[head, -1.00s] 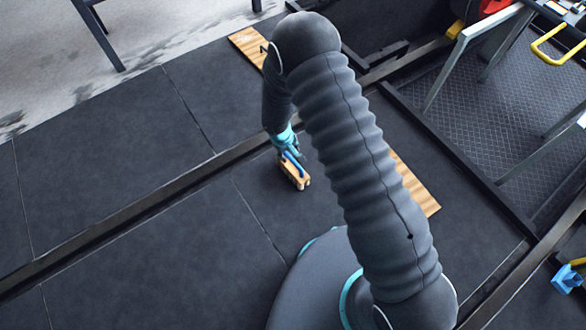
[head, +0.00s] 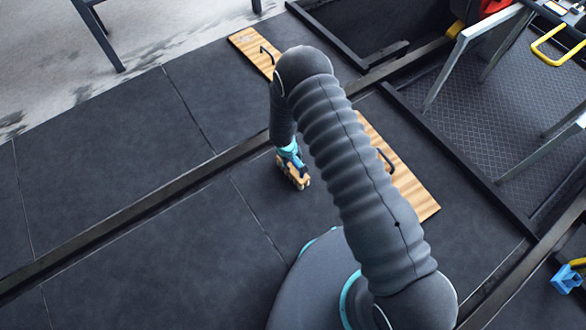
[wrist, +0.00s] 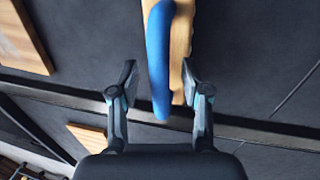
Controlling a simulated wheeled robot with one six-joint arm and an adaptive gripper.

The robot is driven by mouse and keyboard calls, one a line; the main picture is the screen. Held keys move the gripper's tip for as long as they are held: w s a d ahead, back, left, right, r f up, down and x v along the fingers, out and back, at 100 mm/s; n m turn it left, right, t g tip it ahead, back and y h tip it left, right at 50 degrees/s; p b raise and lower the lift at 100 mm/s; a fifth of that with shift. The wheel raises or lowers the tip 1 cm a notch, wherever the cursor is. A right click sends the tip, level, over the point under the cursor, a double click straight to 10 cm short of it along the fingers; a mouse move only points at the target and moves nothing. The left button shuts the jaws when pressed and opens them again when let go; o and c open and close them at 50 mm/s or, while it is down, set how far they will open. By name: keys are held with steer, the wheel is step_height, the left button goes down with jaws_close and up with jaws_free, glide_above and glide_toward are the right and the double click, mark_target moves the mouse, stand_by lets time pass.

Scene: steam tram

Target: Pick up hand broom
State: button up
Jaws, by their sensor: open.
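The hand broom (head: 294,178) lies on the dark floor near the middle of the head view. It has a wooden body and a blue handle. In the wrist view its blue handle (wrist: 160,65) points down the picture, with the wooden body (wrist: 181,50) beside it. My gripper (wrist: 160,84) is open, with one finger on each side of the handle end. In the head view my gripper (head: 290,159) is right above the broom and partly covers it. I cannot tell whether the fingers touch it.
A long wooden board (head: 405,187) with a dark handle lies right of my arm. Another wooden board (head: 248,45) lies behind it. A dark raised rail (head: 130,213) crosses the floor. A blue object (head: 567,279) is at the far right. Floor left of the broom is clear.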

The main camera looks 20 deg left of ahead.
jaws_close()
steer(key=shift+r, duration=0.2)
stand_by(0.3)
steer(key=shift+r, duration=0.6)
step_height(320, 180, up, 2)
steer(key=shift+r, duration=0.2)
steer(key=s+d+r+b, duration=0.3)
steer(key=d+r, duration=0.4)
steer(key=d, duration=0.4)
steer(key=shift+s+b, duration=0.35)
steer(key=shift+b, duration=0.1)
steer(key=shift+d, duration=0.1)
